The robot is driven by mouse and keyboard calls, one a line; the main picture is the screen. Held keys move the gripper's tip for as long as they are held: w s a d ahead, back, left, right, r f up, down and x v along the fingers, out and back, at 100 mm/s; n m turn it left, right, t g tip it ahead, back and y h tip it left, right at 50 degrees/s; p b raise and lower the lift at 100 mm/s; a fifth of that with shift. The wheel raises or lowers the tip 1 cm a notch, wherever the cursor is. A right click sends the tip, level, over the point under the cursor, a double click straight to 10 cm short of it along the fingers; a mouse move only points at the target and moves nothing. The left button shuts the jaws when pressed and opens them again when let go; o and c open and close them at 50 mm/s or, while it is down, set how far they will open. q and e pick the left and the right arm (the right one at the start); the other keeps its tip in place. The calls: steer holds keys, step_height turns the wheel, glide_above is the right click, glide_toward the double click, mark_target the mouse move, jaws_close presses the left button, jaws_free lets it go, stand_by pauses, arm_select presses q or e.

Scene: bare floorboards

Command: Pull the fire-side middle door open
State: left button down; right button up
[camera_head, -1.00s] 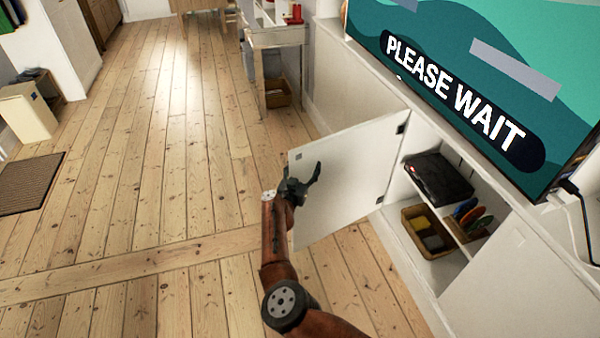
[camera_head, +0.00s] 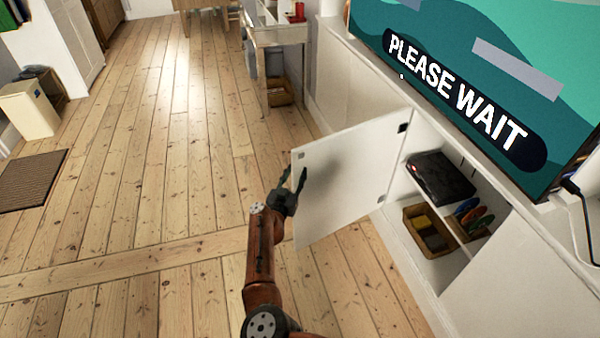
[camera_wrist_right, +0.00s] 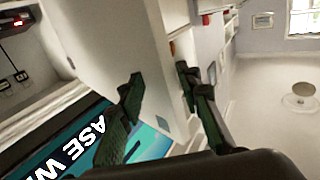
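The white cabinet door (camera_head: 350,175) under the screen stands swung wide open, its hinges on the right and its free edge toward the left. It also shows in the right wrist view (camera_wrist_right: 110,45). My right gripper (camera_head: 294,178) is at this free edge, with one dark finger on the inner-face side and the other beyond the edge. In the right wrist view the fingers (camera_wrist_right: 162,95) are spread, with the door edge between them. I cannot tell whether either finger touches the door. My left gripper is out of view.
The open compartment holds a black device (camera_head: 440,178), a basket (camera_head: 428,240) and several coloured items. The large screen (camera_head: 470,75) stands on the cabinet. A white desk (camera_head: 278,38) is behind. The floorboards (camera_head: 150,150) to the left are clear.

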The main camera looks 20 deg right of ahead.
steer(key=s+a+p, duration=0.1)
steer(key=a+p, duration=0.1)
steer(key=a, duration=0.5)
steer(key=shift+a, duration=0.25)
stand_by(0.4)
steer(key=shift+r, duration=0.1)
steer(key=shift+s, duration=0.1)
stand_by(0.5)
